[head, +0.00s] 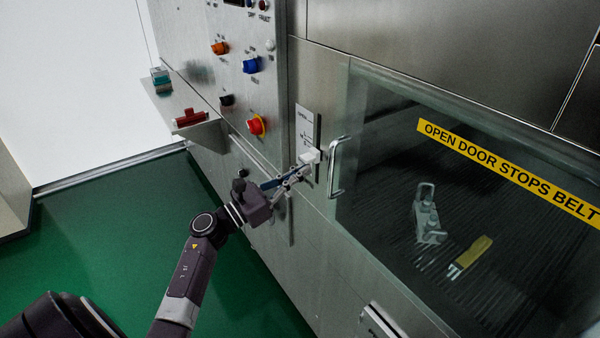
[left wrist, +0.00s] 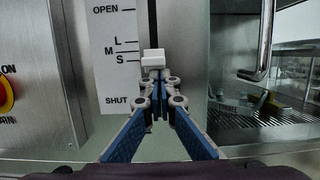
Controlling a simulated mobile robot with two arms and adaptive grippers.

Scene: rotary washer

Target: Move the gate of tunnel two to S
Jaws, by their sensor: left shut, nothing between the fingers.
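The gate's white slider knob (head: 310,156) sits in a vertical slot in the steel front, left of the glass door. In the left wrist view the knob (left wrist: 152,60) is level with the S mark on the white scale plate (left wrist: 113,55), which reads OPEN, L, M, S, SHUT from top to bottom. My left gripper (head: 299,171) is shut and empty, its tips at the knob's lower side. In the left wrist view the fingertips (left wrist: 158,78) are just below the knob; whether they touch it is unclear. My right gripper is out of view.
The door's handle (head: 335,166) stands out close right of the knob. Behind the glass lie a grey metal part (head: 428,220) and a yellow-handled brush-like item (head: 470,255). A control panel with orange, blue and red knobs (head: 256,126) and a small shelf (head: 205,132) are at left.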

